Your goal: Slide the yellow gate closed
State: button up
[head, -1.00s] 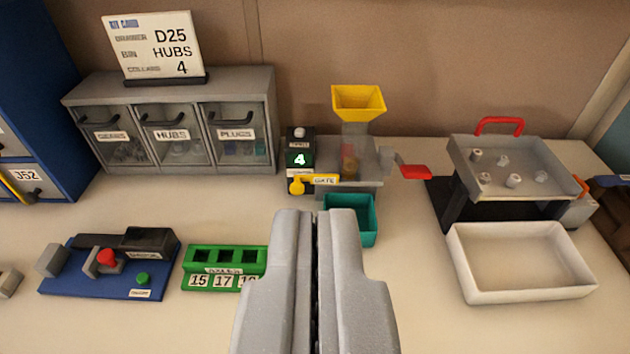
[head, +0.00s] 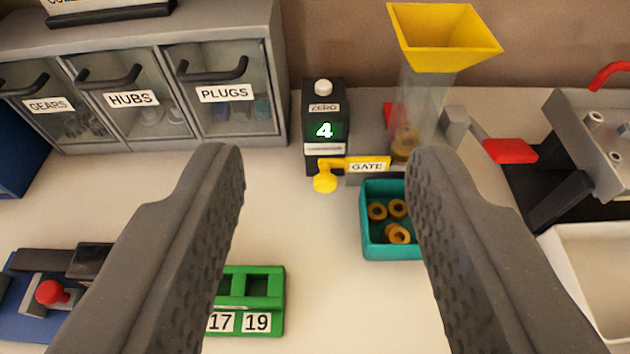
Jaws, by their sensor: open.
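The yellow gate (head: 347,167) is a flat bar with a round knob (head: 325,183) at its left end and a GATE label. It sits low on the front of the dispenser, below the counter box (head: 324,128) that reads 4. A yellow hopper (head: 446,38) tops a clear tube with brown rings in it. A teal bin (head: 376,239) below holds several brown rings; my right finger covers its right side. My gripper (head: 325,165) is wide open and empty, its fingers on either side of the gate in the picture. I cannot tell its exact distance from the knob.
A drawer cabinet (head: 150,30) stands at the back left. A green tray (head: 262,325) and a blue base with a red knob (head: 52,292) lie at the front left. A red lever (head: 510,150) and a white tray (head: 585,275) are on the right.

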notch_tip(320, 180, down, 6)
jog(key=w+p, duration=0.3)
jog(key=p, duration=0.5)
jog(key=g+p, duration=0.1)
jog(key=p, duration=0.8)
send_near(325, 187)
jog(key=shift+p+x, duration=1)
jog(key=shift+x, duration=3.15)
jog(key=shift+c, duration=0.3)
grip_shut()
